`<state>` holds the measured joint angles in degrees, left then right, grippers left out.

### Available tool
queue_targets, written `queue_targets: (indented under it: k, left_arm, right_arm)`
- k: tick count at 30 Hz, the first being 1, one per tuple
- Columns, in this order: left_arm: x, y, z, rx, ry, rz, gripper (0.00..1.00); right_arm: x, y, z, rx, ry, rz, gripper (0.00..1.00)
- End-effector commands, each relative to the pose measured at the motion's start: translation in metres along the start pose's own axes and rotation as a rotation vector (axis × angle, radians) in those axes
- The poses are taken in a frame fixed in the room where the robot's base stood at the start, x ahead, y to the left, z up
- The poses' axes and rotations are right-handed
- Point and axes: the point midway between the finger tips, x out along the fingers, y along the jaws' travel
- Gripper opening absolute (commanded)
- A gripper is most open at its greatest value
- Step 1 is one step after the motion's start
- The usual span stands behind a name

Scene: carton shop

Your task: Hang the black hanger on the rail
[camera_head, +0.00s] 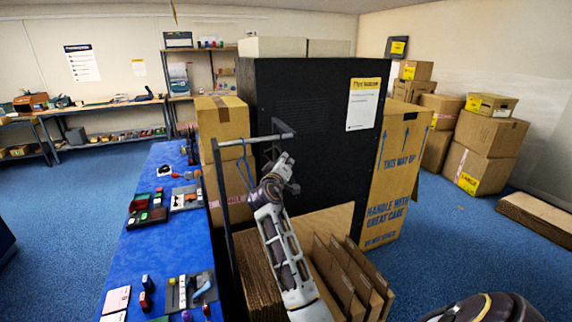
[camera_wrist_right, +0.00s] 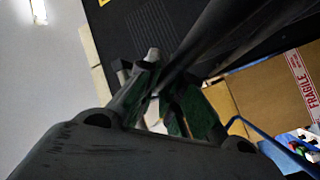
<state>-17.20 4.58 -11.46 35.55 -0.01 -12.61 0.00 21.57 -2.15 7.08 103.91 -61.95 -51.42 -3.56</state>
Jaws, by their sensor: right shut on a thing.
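My right gripper (camera_head: 286,165) is just below and beside the rail's right end. In the right wrist view its fingers (camera_wrist_right: 172,100) are shut on a dark thing, which I take for the black hanger. Its outline is hard to make out against the black panel and dark bars, and I cannot tell whether it touches the rail. My left gripper is not in view.
A large black panel (camera_head: 310,110) stands close behind the rail. Flat cartons (camera_head: 345,275) stand below my right arm. A blue table (camera_head: 150,255) with small items is on the left, and stacked boxes (camera_head: 218,122) are behind the stand. Open floor lies right.

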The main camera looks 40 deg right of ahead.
Motion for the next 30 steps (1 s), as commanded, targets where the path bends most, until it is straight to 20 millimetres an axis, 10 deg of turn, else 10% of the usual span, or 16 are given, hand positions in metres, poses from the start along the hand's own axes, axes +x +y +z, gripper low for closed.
queue_targets:
  k: [25,30]
  left_arm:
    - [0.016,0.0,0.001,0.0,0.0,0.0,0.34]
    - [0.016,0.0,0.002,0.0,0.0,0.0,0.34]
  right_arm:
    - [0.0,-0.014,0.014,0.0,0.0,-0.001,0.0]
    - [0.0,-0.014,0.014,-0.001,0.0,-0.001,0.3]
